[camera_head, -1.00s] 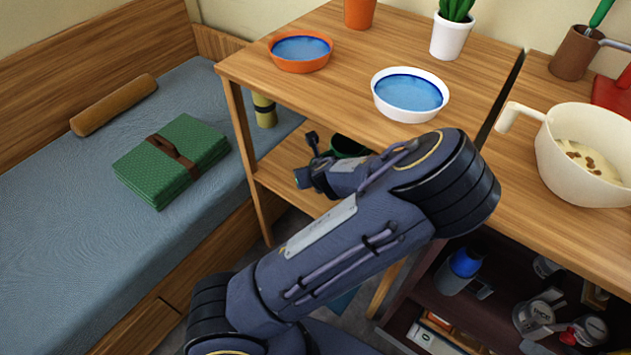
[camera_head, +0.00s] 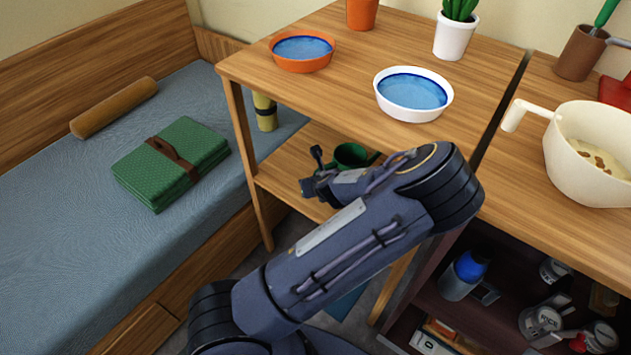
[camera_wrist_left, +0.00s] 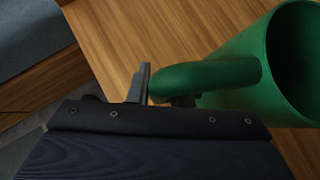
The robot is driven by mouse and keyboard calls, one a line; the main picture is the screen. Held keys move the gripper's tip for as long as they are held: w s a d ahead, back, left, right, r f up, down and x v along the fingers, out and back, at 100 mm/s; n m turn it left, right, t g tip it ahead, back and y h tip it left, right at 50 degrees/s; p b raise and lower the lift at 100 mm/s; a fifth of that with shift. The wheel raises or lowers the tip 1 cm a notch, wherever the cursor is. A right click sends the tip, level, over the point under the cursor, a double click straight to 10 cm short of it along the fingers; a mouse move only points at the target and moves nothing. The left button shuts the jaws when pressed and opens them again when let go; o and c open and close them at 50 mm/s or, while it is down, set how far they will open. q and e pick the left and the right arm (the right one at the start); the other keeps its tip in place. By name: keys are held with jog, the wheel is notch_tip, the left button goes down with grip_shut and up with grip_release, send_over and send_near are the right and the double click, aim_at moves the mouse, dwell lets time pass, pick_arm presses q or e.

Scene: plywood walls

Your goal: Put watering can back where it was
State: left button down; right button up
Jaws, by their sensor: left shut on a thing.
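A green watering can (camera_head: 350,155) is on or just above the lower shelf (camera_head: 283,167) of the wooden table, partly hidden by my left arm. In the left wrist view its round open body (camera_wrist_left: 246,97) is at the right, with its thick handle (camera_wrist_left: 205,76) reaching left to my fingers. My left gripper (camera_head: 318,172) reaches in under the tabletop; in the left wrist view it (camera_wrist_left: 160,88) is shut on the handle. I cannot tell whether the can's base touches the shelf. My right gripper is not in view.
The tabletop (camera_head: 340,80) above holds an orange dish (camera_head: 302,64), a white dish (camera_head: 412,108) with blue insides, and potted plants. A front table leg (camera_head: 248,165) stands left of my gripper. A bed (camera_head: 80,220) is at left. A cream pot (camera_head: 570,170) is at right.

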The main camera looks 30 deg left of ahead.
pick_arm(q)
jog(key=c, duration=1.3)
grip_release()
jog(key=shift+f, duration=0.1)
jog(key=shift+r, duration=0.35)
jog(key=p+v, duration=0.3)
jog(key=v, duration=0.8)
jog(key=s+d+f+n+g+h, duration=0.1)
jog(key=s+d+n+g+h, duration=0.45)
jog(key=s+n, duration=0.55)
jog(key=s+r+n+t+h, duration=0.1)
jog(key=s+r+n, duration=0.2)
jog(key=r+n, duration=0.2)
jog(key=s+d+r+n+t+h, duration=0.1)
jog(key=s+r+n+t+h, duration=0.1)
jog(key=s+r+n, duration=0.2)
jog(key=s+r+n+t+h, duration=0.2)
jog(key=s+r+n, duration=0.1)
jog(key=r+n, duration=0.4)
jog(key=shift+s+d+r+n+t, duration=0.15)
jog(key=shift+r, duration=0.4)
jog(key=shift+s+d+r+n+t, duration=0.1)
jog(key=shift+s+r+n, duration=0.1)
jog(key=shift+r, duration=0.35)
